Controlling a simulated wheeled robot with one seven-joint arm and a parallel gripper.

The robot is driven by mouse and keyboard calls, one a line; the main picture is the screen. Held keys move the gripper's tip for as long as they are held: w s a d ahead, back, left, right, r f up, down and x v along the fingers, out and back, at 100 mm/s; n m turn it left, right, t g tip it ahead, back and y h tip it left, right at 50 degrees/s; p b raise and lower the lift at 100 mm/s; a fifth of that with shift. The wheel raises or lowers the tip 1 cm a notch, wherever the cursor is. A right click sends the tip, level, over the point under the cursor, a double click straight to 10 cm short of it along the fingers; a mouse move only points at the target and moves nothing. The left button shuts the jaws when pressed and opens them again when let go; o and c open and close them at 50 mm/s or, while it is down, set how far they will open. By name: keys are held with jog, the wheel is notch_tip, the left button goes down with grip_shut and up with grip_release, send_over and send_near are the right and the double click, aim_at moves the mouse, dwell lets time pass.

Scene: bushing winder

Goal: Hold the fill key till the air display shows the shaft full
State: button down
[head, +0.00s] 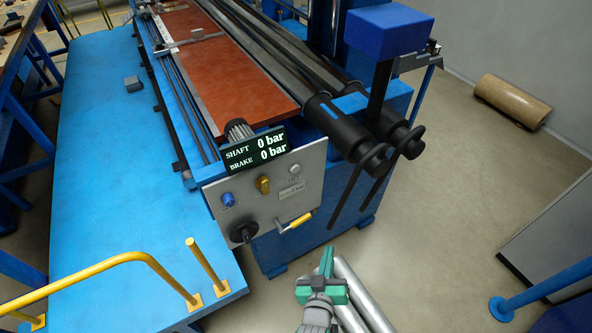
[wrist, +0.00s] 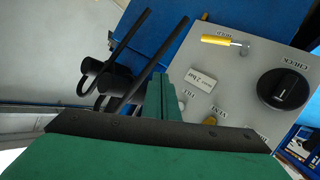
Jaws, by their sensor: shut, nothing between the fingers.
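The air display (head: 255,149) reads SHAFT 0 bar and BRAKE 0 bar. Below it is the grey control panel (head: 270,208). A small pale round key (head: 295,169) sits at its upper right; its lettering is too small to read there. In the wrist view this key (wrist: 182,103) shows just right of my fingertips, with a label that seems to read FILL. My gripper (head: 327,262) is green and shut, with nothing between the fingers. In the head view it is in front of and below the panel, apart from it.
The panel also carries a brass knob (head: 263,184), a blue knob (head: 227,198), a black dial (head: 243,232) and a yellow-handled lever (head: 300,221). Black shaft ends (head: 375,160) jut out at right. A yellow rail (head: 125,258) stands at left.

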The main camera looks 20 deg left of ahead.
aim_at(300, 169)
jog(key=w+a+r, duration=0.6)
jog(key=w+a, duration=0.3)
jog(key=w, duration=0.4)
jog(key=shift+a+r+n, duration=0.15)
jog(key=shift+a+n, duration=0.1)
jog(key=shift+n, duration=0.15)
jog(key=w+a, duration=0.5)
jog(key=a, duration=0.2)
jog(key=shift+w, duration=0.15)
jog(key=shift+w, duration=0.1)
dwell(1.4)
jog(key=shift+w+a, duration=0.15)
jog(key=shift+a, duration=0.1)
jog(key=shift+w+a, duration=0.25)
jog(key=shift+a, duration=0.1)
dwell(3.4)
